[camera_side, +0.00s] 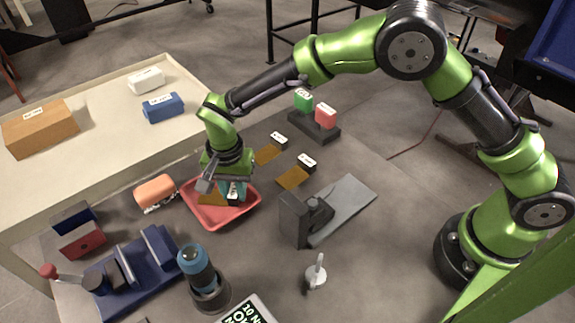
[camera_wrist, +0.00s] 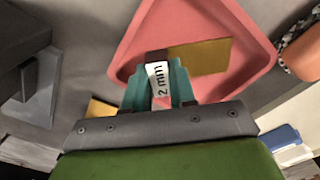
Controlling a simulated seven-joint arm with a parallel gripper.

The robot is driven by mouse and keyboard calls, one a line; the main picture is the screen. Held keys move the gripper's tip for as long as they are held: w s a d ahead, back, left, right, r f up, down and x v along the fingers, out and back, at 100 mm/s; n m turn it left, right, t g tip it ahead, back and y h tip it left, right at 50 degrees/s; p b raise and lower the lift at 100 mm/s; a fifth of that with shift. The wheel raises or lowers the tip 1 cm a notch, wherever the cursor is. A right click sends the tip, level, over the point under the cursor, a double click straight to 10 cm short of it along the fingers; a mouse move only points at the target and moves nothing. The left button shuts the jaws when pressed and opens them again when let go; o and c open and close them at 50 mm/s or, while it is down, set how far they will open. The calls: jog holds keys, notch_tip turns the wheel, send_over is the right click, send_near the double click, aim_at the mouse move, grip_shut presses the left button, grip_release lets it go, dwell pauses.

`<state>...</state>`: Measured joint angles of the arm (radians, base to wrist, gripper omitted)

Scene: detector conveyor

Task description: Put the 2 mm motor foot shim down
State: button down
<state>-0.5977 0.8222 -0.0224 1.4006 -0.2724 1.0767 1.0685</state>
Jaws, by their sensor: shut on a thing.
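The 2 mm motor foot shim has a tab labelled "2 mm" (camera_wrist: 160,78) and a brass plate (camera_wrist: 200,57), which also shows in the side view (camera_side: 210,197). My gripper (camera_side: 232,190) is shut on the tab, with its teal fingers on either side of it in the wrist view (camera_wrist: 157,88). The shim is over or inside the red tray (camera_side: 222,222), which fills the upper middle of the wrist view (camera_wrist: 140,55). I cannot tell whether the plate touches the tray floor. The fingers and wrist hide part of the tab in the side view.
Two other labelled brass shims (camera_side: 267,154) (camera_side: 292,178) lie right of the tray. An orange roll-like object (camera_side: 155,189) is to its left. A dark bracket with a grey plate (camera_side: 345,209) stands to the right. A blue fixture (camera_side: 135,270) and blue-capped cylinder (camera_side: 197,268) are in front.

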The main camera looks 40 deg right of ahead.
jog(key=shift+f, duration=0.1)
jog(key=c, duration=1.2)
grip_release()
